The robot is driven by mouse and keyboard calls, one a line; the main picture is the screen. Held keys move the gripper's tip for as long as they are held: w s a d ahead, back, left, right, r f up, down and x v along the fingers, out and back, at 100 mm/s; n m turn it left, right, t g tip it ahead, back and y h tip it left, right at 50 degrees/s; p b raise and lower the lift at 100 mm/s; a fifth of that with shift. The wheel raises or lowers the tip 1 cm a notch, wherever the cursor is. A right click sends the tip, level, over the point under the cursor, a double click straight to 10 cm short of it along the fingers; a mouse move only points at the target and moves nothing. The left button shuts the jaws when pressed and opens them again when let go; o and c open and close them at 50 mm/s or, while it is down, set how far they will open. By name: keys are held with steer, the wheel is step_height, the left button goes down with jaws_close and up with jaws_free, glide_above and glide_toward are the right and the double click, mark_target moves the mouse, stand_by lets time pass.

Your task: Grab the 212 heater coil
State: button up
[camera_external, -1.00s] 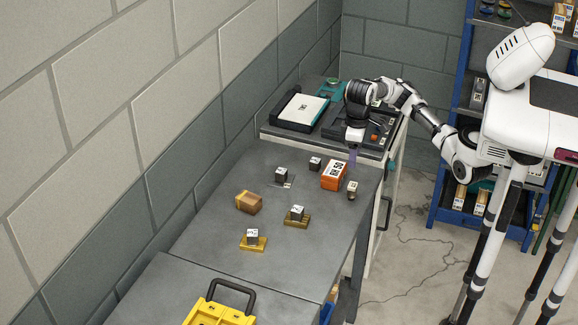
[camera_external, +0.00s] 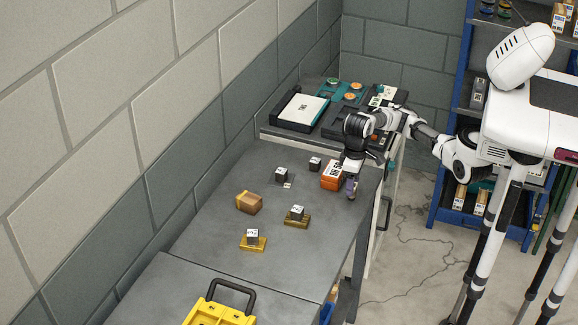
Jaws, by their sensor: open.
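I cannot read the number 212 on any part, so I cannot tell for sure which thing is the heater coil. A small tan and dark part with a white label (camera_external: 351,194) stands near the right edge of the grey table. My gripper (camera_external: 351,184) is open, pointing down at this part and partly hiding it. I cannot tell whether the fingers are around it. Other small dark parts with white labels stand on the table, one near the middle (camera_external: 281,175) and one farther back (camera_external: 315,163).
An orange box (camera_external: 331,176) stands close left of my gripper. Two labelled blocks sit on yellow bases (camera_external: 297,217) (camera_external: 253,240), with a brown box (camera_external: 249,202) nearby. A yellow case (camera_external: 217,314) is at the front. Black trays (camera_external: 298,112) lie on the cabinet behind.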

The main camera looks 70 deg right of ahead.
step_height(320, 180, down, 2)
steer(key=c, duration=1.1)
steer(key=shift+r, duration=0.1)
